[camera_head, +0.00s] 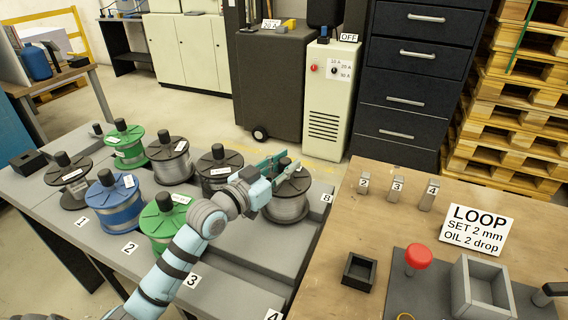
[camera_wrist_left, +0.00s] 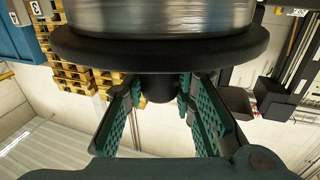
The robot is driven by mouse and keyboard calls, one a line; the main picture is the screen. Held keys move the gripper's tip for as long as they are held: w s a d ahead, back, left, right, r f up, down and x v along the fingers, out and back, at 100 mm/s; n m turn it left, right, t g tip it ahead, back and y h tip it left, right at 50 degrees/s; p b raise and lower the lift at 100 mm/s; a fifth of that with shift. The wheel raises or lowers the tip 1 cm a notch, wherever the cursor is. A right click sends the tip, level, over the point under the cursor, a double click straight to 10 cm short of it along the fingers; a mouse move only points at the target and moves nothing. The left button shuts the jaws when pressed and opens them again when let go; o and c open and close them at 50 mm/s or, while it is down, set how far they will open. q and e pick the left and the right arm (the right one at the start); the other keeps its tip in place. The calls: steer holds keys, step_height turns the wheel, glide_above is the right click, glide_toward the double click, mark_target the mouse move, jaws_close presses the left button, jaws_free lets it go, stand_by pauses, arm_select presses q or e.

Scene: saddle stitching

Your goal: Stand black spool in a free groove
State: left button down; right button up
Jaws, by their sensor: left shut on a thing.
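My left gripper (camera_head: 282,172) is shut on the top knob of a black spool (camera_head: 287,207) wound with silver wire, at the right end of the grey rack (camera_head: 252,262). In the left wrist view the black flange (camera_wrist_left: 160,50) spans the frame, and the knob (camera_wrist_left: 158,88) sits between the green fingers. The spool looks upright; I cannot tell whether it rests in a groove or hangs just above. Other black spools stand at the left end (camera_head: 73,178), the back (camera_head: 172,160) and the middle (camera_head: 218,160). My right gripper is not in view.
A blue spool (camera_head: 117,206) and two green spools, front (camera_head: 165,222) and back (camera_head: 124,143), stand on the rack. Number labels line its edges. The front right of the rack is bare. A wooden bench (camera_head: 330,235) with a red button (camera_head: 418,257) adjoins on the right.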

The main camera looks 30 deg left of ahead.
arm_select(q)
steer(key=shift+f+b, duration=0.25)
steer(key=shift+b, duration=0.1)
steer(key=c, duration=1.3)
jaws_free()
steer(key=shift+s, duration=0.1)
steer(key=shift+f, duration=0.3)
steer(key=v, duration=0.6)
steer(key=shift+s+a+r, duration=0.15)
steer(key=shift+s, duration=0.6)
steer(key=shift+r, duration=0.1)
